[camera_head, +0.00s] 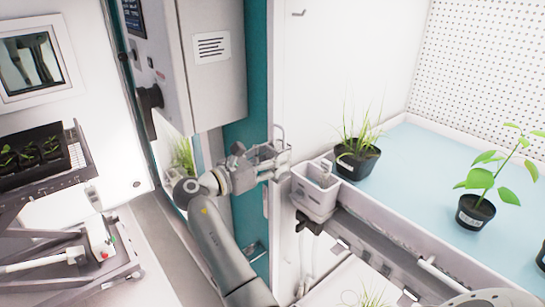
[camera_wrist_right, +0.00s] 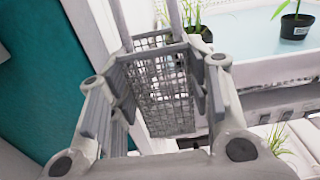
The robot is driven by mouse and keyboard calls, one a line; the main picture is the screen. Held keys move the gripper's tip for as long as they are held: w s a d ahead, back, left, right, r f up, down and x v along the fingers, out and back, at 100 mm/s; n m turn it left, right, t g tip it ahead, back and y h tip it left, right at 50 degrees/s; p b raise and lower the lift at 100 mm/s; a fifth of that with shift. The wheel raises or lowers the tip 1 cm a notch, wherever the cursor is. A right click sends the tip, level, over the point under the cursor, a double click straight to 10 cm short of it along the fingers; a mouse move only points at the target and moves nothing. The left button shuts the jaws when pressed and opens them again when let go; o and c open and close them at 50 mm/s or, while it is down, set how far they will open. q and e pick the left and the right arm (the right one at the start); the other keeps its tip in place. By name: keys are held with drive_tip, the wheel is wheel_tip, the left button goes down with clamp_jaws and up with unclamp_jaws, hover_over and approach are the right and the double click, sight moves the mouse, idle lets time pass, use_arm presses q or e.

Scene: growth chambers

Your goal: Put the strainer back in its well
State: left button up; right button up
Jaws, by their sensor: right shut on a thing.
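The strainer (camera_head: 268,152) is a grey mesh basket with a tall handle, held in the air in the middle of the head view. My right gripper (camera_head: 255,168) is shut on it. In the right wrist view the mesh basket (camera_wrist_right: 160,98) sits between the two fingers of the gripper (camera_wrist_right: 160,75), its handle running up out of view. The well (camera_head: 314,200) is a light grey box on the near left corner of the bench, just right of the strainer and apart from it. Its floor is partly hidden. My left gripper is not in view.
The blue-topped bench (camera_head: 412,150) has a raised white rim. A potted grass (camera_head: 357,160) stands close behind the well, and a leafy potted plant (camera_head: 475,212) stands farther right. A teal-edged cabinet (camera_head: 218,70) rises behind my right arm. A trolley (camera_head: 75,262) stands at the left.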

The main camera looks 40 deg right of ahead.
drive_tip(key=shift+d, duration=0.65)
drive_tip(key=d+f, duration=0.1)
drive_tip(key=d, duration=0.8)
drive_tip(key=shift+w+d, duration=0.2)
drive_tip(key=shift+w, duration=0.25)
drive_tip(key=shift+d, duration=0.35)
idle(0.3)
idle(0.7)
drive_tip(key=shift+f+b, duration=1.05)
drive_tip(key=shift+f, duration=1.45)
drive_tip(key=shift+f, duration=0.15)
